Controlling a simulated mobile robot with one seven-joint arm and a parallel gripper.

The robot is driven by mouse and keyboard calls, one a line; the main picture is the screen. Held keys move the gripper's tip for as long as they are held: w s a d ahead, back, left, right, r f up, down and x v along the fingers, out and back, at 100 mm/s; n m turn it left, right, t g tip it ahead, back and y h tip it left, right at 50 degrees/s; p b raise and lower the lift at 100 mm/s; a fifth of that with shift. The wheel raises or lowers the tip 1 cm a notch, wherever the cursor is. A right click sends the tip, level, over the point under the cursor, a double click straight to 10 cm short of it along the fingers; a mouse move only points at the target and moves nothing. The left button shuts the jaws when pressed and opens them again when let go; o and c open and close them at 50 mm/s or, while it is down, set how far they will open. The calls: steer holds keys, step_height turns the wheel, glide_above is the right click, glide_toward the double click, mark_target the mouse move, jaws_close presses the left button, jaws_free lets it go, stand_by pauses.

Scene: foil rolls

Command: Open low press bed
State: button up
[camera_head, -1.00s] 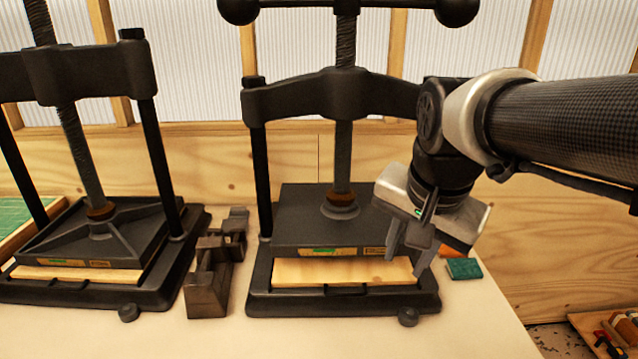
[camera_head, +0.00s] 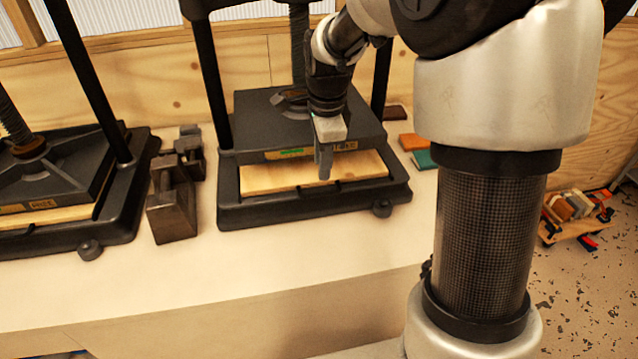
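A black screw press (camera_head: 228,210) stands on the pale bench, with a dark platen (camera_head: 255,125) above a light wooden bed (camera_head: 275,178). The bed lies within the press base, and a dark handle shows along its front edge. A second press (camera_head: 125,215) with a similar wooden bed (camera_head: 50,214) stands at the left. I cannot tell from the pictures which is the low one. My gripper (camera_head: 325,174) points down in front of the nearer-centre press, its fingertips over the front part of the bed. Its fingers overlap edge-on, so their gap and any contact are hidden.
Dark metal weights (camera_head: 172,205) stand between the presses. Orange (camera_head: 411,142) and teal (camera_head: 425,159) blocks lie right of the centre press. My arm covers much of the right side. The bench front (camera_head: 270,265) is clear. A small wooden cart (camera_head: 575,212) sits on the floor.

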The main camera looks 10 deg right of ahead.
mark_target(320, 192)
steer(key=f, duration=0.3)
steer(key=w+f, duration=0.1)
steer(key=f, duration=0.4)
steer(key=shift+w+f, duration=0.25)
steer(key=shift+f, duration=0.1)
jaws_close()
